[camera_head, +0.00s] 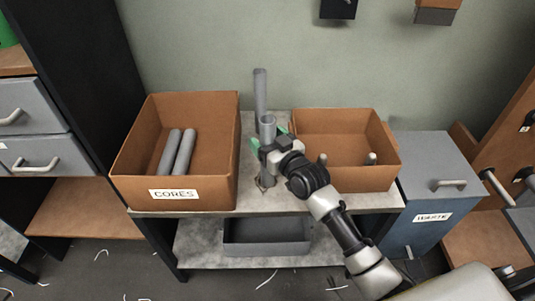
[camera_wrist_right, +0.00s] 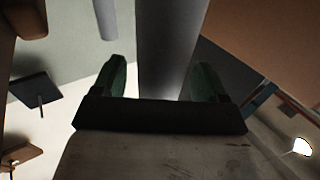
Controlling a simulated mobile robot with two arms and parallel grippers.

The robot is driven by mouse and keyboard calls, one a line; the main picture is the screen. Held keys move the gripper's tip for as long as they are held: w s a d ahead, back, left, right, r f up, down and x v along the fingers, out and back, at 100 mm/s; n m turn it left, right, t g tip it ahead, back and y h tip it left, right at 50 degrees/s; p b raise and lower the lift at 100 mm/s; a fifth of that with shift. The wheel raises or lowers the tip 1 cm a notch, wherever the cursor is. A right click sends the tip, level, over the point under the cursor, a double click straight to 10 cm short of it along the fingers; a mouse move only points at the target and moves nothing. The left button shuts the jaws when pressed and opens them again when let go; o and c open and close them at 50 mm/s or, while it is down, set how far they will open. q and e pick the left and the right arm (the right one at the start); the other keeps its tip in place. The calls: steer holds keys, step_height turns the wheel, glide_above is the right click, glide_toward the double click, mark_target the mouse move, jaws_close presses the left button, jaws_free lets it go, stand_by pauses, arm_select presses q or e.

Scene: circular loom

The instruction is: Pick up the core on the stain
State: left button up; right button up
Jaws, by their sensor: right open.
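A grey core (camera_head: 267,128) stands upright on the worktable between the two boxes. Its foot is by a dark stain (camera_head: 262,186) on the tabletop, partly hidden by my gripper. My right gripper (camera_head: 268,146) reaches in from the lower right at the core. In the right wrist view the core (camera_wrist_right: 172,45) rises between the two green fingers of my open gripper (camera_wrist_right: 161,82), with gaps visible on both sides. A taller grey tube (camera_head: 260,88) stands just behind the core; a grey tube also shows at the top left of the wrist view (camera_wrist_right: 105,15). My left gripper is out of view.
A cardboard box labelled CORES (camera_head: 222,165) at the left holds two grey cores (camera_head: 177,152). Another cardboard box (camera_head: 350,182) stands close on the right. A grey tray (camera_head: 267,247) sits on the lower shelf. A blue waste bin (camera_head: 420,232) stands right of the table.

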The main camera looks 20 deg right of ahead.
steer(key=c, duration=1.3)
steer(key=shift+o, duration=0.2)
steer(key=shift+r, duration=0.2)
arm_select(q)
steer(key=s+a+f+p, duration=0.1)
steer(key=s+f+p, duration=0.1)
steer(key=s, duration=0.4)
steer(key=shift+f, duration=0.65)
arm_select(e)
step_height(320, 180, up, 10)
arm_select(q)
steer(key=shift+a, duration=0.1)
arm_select(e)
steer(key=shift+f, duration=0.15)
steer(key=o, duration=0.5)
steer(key=shift+c, duration=0.2)
jaws_close()
